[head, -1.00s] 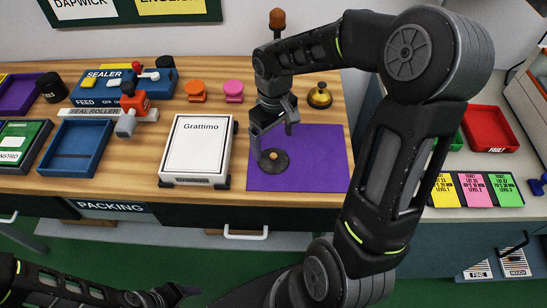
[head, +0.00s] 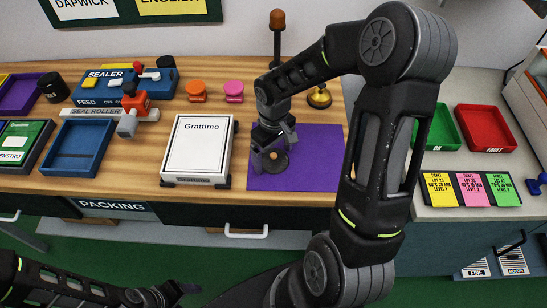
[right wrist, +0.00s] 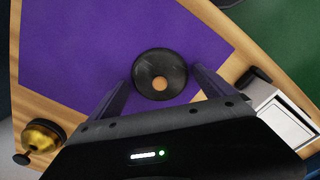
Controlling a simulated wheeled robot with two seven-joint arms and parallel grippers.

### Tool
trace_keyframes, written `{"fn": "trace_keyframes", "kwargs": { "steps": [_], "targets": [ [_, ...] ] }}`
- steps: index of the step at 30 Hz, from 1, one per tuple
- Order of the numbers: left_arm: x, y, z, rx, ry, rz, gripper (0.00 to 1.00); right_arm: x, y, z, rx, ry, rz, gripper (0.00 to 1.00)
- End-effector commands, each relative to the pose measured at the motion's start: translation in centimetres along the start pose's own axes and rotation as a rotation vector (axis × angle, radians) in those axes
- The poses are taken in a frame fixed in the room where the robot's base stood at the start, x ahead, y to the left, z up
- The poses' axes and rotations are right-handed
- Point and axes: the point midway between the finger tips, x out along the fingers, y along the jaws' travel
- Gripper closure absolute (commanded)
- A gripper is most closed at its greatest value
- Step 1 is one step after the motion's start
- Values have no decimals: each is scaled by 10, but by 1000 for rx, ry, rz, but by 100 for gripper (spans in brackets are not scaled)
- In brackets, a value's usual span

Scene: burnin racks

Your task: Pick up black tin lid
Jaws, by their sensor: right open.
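The black tin lid (head: 274,162) is a round dark disc with an orange-brown knob at its middle. It lies on the purple mat (head: 315,165), near the mat's left edge. In the right wrist view the lid (right wrist: 160,75) sits just ahead of and partly between the fingers. My right gripper (head: 271,154) is open, low over the lid, and its fingers (right wrist: 155,88) stand on either side of the lid's near part. I cannot tell whether they touch it. My left gripper (head: 172,292) is at the bottom left, away from the table; its jaws are unclear.
A brass bell-like object (head: 319,96) is behind the mat. Orange (head: 196,90) and pink (head: 233,90) items stand at the back. Green (head: 440,128) and red (head: 485,128) trays are on the right counter.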

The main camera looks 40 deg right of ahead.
Motion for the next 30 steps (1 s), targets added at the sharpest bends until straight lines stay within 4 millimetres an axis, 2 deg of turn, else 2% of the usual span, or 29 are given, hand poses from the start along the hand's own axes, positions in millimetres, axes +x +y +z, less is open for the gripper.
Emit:
{"fn": "trace_keyframes", "kwargs": {
  "steps": [14,30],
  "targets": [
    [0,0,0,0,0,0,38,-1,0,0,0,0,1,7],
    [0,0,0,0,0,0,38,0,0,0,0,0,0,49]
  ]
}}
